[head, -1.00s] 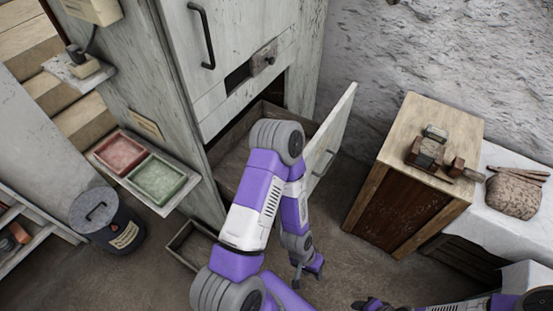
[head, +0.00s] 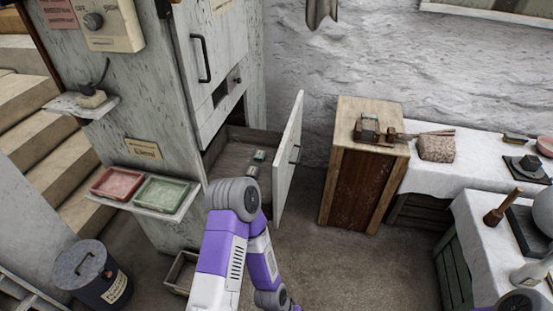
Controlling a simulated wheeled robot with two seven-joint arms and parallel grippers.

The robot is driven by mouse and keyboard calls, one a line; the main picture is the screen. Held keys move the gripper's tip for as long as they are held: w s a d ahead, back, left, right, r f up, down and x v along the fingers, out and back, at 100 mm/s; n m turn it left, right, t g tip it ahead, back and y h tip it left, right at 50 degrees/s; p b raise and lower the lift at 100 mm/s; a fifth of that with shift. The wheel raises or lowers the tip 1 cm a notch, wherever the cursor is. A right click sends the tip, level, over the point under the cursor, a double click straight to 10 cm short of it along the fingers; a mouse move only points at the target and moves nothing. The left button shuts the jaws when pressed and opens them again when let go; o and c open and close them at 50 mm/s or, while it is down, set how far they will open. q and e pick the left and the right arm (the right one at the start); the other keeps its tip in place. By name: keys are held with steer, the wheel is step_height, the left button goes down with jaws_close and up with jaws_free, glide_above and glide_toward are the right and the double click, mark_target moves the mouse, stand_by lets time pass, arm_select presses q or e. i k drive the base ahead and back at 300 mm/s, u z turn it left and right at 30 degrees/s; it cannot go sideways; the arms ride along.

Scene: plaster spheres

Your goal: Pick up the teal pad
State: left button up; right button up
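A small pale-teal item (head: 259,155), perhaps the teal pad, lies inside the open drawer (head: 228,160) of the tall cabinet. It is too small to tell for sure. A second small grey item (head: 252,171) lies just in front of it. My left arm rises from the bottom centre, bends in front of the drawer and covers its near part. The forearm runs back down to the bottom edge, so my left gripper is out of view. Only a bit of my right arm shows at the bottom right; its gripper is out of view.
The drawer's front panel (head: 289,160) stands out to the right. A shelf with a red tray (head: 117,183) and a green tray (head: 161,193) juts out on the left. A lidded bin (head: 92,275) stands below. A wooden cabinet (head: 345,180) and white-covered tables (head: 465,172) are on the right.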

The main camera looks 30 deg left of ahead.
mark_target(259, 156)
steer(key=z, duration=0.3)
steer(key=i, duration=0.9)
steer(key=u, duration=1.85)
steer(key=i, duration=0.5)
steer(key=z, duration=0.05)
steer(key=k, duration=1.15)
steer(key=z, duration=1.1)
steer(key=i, duration=1)
steer(key=z, duration=0.25)
